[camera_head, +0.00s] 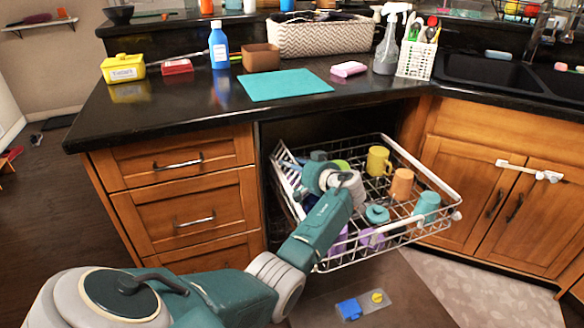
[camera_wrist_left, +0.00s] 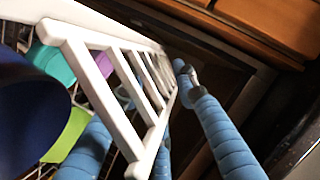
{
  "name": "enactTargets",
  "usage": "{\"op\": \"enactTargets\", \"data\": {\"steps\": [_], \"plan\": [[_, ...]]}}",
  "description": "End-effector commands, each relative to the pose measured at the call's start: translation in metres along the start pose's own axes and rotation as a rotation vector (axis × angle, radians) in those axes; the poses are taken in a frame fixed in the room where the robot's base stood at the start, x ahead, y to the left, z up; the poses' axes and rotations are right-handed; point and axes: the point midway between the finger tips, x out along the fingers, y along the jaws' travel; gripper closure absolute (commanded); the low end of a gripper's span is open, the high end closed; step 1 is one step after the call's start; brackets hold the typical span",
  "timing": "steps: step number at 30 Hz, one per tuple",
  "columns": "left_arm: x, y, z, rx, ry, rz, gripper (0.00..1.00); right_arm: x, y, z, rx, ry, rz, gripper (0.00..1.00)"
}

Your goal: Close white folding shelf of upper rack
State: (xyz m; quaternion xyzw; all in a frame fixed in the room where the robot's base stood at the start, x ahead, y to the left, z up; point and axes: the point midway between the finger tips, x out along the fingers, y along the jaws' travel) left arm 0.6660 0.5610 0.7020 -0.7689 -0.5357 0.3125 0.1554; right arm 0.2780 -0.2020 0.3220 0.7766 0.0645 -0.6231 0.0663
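The upper rack (camera_head: 440,183) is a white wire basket pulled out from under the counter, holding cups. The white folding shelf (camera_head: 284,158) is on the rack's left side, partly hidden by my left arm. In the left wrist view the slatted shelf (camera_wrist_left: 97,95) is close and large, running diagonally. My left gripper (camera_wrist_left: 155,85) has blue ribbed fingers spread apart on either side of the shelf, with part of the shelf between them. In the head view its fingers are mostly hidden behind my wrist. My right gripper is not in view.
A yellow mug (camera_head: 378,161), an orange cup (camera_head: 401,185) and a teal cup (camera_head: 427,204) stand in the rack. Wooden drawers (camera_head: 185,190) are left of it and cabinet doors (camera_head: 500,200) right. A dark blue object (camera_wrist_left: 35,110) shows close in the wrist view.

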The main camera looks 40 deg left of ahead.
Motion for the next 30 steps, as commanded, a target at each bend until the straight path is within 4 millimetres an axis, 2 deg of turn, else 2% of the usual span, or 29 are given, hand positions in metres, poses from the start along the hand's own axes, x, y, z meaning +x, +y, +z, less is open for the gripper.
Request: {"op": "enactTargets", "data": {"steps": [7, 11, 12, 22, 30], "plan": [[0.0007, -0.0003, -0.0003, -0.001, 0.0, 0.0, 0.71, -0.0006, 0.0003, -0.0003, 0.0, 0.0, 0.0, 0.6], [0.0006, -0.0003, -0.0003, 0.0, 0.0, 0.0, 0.97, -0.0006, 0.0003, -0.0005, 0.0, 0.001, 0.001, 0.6], [0.0006, -0.0003, -0.0003, 0.0, 0.0, 0.0, 1.0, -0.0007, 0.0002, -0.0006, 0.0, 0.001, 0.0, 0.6], [0.0002, -0.0016, -0.0006, -0.022, 0.0, 0.009, 1.0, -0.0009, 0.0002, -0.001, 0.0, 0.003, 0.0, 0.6], [0.0003, -0.0079, 0.0004, -0.151, 0.0, 0.062, 1.0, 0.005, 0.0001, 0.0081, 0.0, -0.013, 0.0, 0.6]]}}
